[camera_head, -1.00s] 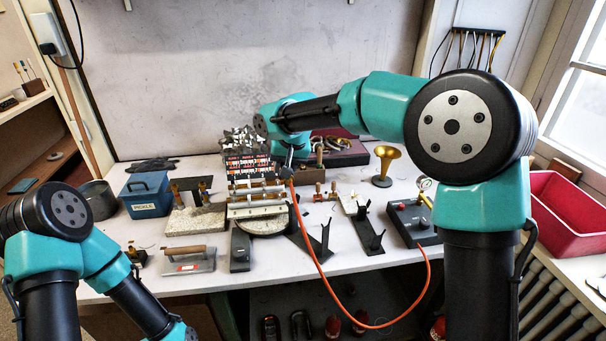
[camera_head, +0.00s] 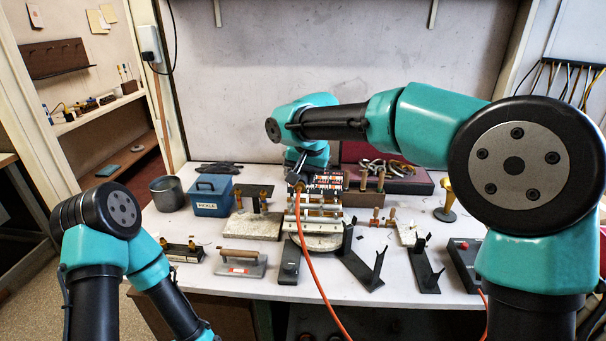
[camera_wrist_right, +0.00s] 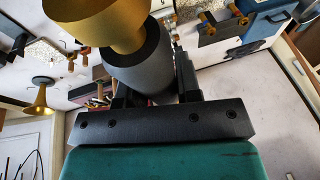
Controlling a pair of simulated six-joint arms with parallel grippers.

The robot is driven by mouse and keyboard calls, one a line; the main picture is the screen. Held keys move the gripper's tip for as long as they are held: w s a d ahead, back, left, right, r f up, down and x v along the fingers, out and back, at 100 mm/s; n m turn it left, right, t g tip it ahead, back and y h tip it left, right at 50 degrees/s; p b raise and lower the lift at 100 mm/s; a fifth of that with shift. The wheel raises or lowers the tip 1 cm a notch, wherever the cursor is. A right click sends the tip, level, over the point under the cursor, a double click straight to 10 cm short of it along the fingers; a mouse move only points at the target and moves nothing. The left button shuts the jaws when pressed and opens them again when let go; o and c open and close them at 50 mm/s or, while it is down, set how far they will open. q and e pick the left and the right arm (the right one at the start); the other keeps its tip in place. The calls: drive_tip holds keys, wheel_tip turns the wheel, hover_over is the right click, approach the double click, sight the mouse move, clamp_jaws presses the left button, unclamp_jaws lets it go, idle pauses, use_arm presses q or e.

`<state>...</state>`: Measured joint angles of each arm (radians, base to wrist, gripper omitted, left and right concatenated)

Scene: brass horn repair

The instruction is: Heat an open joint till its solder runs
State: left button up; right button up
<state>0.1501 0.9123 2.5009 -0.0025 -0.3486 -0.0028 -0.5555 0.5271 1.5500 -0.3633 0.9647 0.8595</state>
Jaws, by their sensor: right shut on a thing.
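My right gripper (camera_wrist_right: 155,98) is shut on a torch, with a grey cylindrical body (camera_wrist_right: 140,65) and a wide brass nozzle (camera_wrist_right: 105,25) in the right wrist view. In the head view the right gripper (camera_head: 298,178) is above the left side of a fixture carrying pale horizontal tubes (camera_head: 318,212) with brass-coloured parts. The orange hose (camera_head: 314,275) hangs from the torch to the front. The fixture stands on a round pale plate (camera_head: 318,243). The nozzle end is hidden in the head view, and I see no flame or running solder. My left gripper is out of view.
A blue PICKLE box (camera_head: 212,197) and a pale block (camera_head: 252,225) stand left of the fixture. Dark stands (camera_head: 360,268) and (camera_head: 426,272) flank the front right. A brass bell (camera_head: 446,202) stands at the right.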

drive_tip(key=d+x, duration=0.2)
drive_tip(key=x, duration=1.1)
drive_tip(key=shift+d, duration=0.2)
drive_tip(key=shift+w+f, duration=0.1)
idle(1.9)
drive_tip(key=v, duration=0.4)
drive_tip(key=a+v, duration=0.1)
drive_tip(key=v, duration=0.3)
drive_tip(key=a+v, duration=0.1)
drive_tip(key=v, duration=0.3)
drive_tip(key=shift+s+a+r, duration=0.1)
drive_tip(key=shift+s+r, duration=0.2)
